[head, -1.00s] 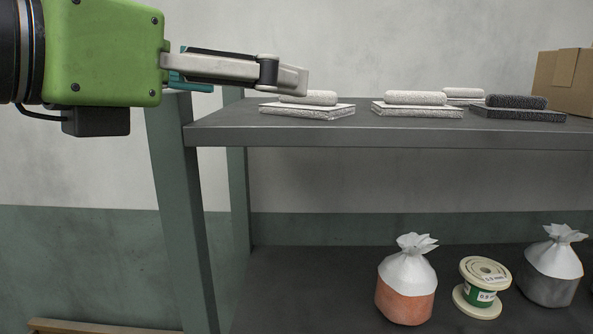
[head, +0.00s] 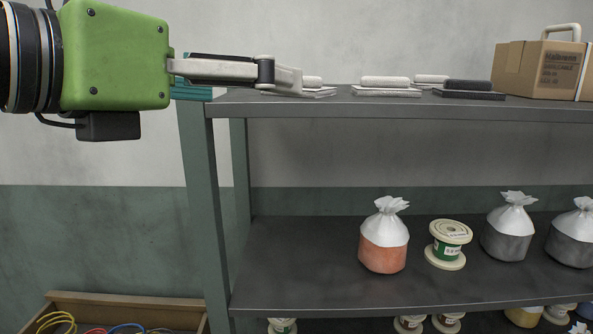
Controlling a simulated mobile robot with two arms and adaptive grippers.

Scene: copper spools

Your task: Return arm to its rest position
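My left gripper (head: 290,80) comes in from the left on a green wrist housing, level with the shelf's top board. It is seen side-on, so the gap between its fingers does not show. Its fingertip overlaps the leftmost white block on a flat pad (head: 312,92) in the picture; I cannot tell whether they touch. My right gripper is not in view.
A grey shelf (head: 420,107) carries more blocks on pads and a cardboard box (head: 538,72). Its middle board holds an orange-filled bag (head: 384,240), a green-and-cream spool (head: 447,244) and grey bags (head: 508,232). A crate with cables (head: 130,300) stands lower left.

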